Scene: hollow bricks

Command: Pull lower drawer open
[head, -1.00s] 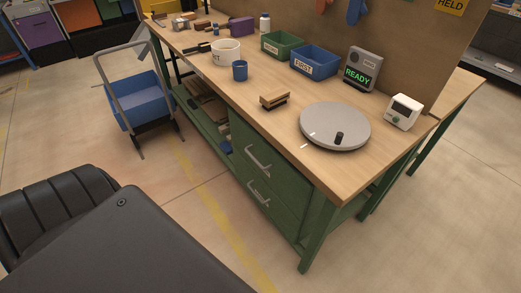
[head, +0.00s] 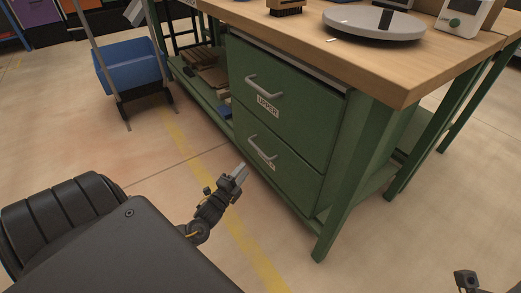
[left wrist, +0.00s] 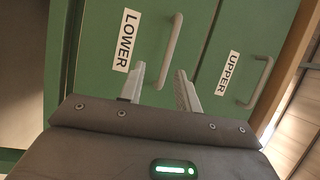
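The lower drawer (head: 296,172) is a green front under the bench top and looks shut. Its grey bar handle (head: 262,148) also shows in the left wrist view (left wrist: 172,38), beside the LOWER label (left wrist: 126,40). My left gripper (head: 242,170) is just in front of and below this handle in the head view. In the left wrist view its two fingers (left wrist: 161,72) are apart with nothing between them, and the handle lies ahead of the gap. What seems to be my right gripper (head: 466,281) barely shows at the bottom right, too little to tell its state.
The upper drawer (head: 290,95), also shut, has its own handle (head: 264,88) above. A green bench leg (head: 345,185) stands right of the drawers. A blue cart (head: 130,70) is at the left. The floor before the drawers is clear.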

